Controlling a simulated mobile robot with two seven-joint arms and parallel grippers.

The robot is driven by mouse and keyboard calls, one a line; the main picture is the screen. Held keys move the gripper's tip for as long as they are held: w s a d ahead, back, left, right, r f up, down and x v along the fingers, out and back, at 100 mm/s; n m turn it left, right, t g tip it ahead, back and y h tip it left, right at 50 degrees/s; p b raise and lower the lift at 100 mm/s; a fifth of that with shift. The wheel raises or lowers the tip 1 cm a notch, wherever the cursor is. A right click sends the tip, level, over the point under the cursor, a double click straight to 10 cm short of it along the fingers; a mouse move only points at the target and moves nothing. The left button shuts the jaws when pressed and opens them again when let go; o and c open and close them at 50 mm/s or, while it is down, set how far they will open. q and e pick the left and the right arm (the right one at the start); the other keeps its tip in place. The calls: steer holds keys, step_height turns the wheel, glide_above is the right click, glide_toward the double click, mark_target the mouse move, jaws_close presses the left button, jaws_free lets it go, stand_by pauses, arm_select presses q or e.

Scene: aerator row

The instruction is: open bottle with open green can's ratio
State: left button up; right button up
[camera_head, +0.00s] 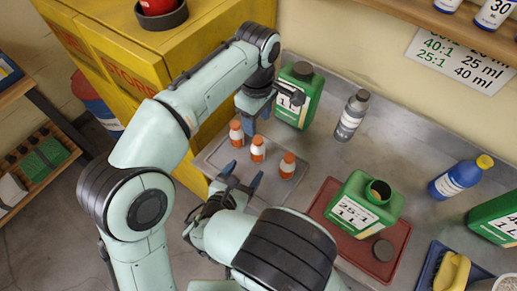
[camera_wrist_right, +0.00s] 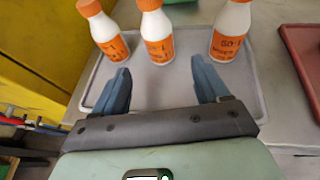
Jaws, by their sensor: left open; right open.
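The open green can (camera_head: 362,208) stands on a red tray (camera_head: 322,206); its neck is uncovered and its label seems to read 25:1. A dark cap (camera_head: 383,250) lies beside it. Three small white bottles with orange caps and labels, left (camera_head: 236,133), middle (camera_head: 257,149) and right (camera_head: 287,165), stand capped on a grey tray (camera_head: 213,153). In the right wrist view, the right bottle's label (camera_wrist_right: 229,44) seems to start with 50; the others are unclear. My right gripper (camera_head: 242,174) is open and empty before the bottles. My left gripper (camera_head: 262,110) is open above the tray's far side.
A wall sign (camera_head: 462,58) lists 40:1 as 25 ml and 25:1 as 40 ml. A capped green can (camera_head: 298,95), a grey bottle (camera_head: 351,115), a blue bottle (camera_head: 458,179) and another green can (camera_head: 495,217) stand on the bench. A yellow cabinet (camera_head: 115,60) is at left.

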mark_target(255, 158)
steer(key=x, duration=0.9)
steer(key=shift+w+d+f, duration=0.15)
steer(key=shift+w+f, duration=0.05)
steer(key=shift+w, duration=0.1)
jaws_close()
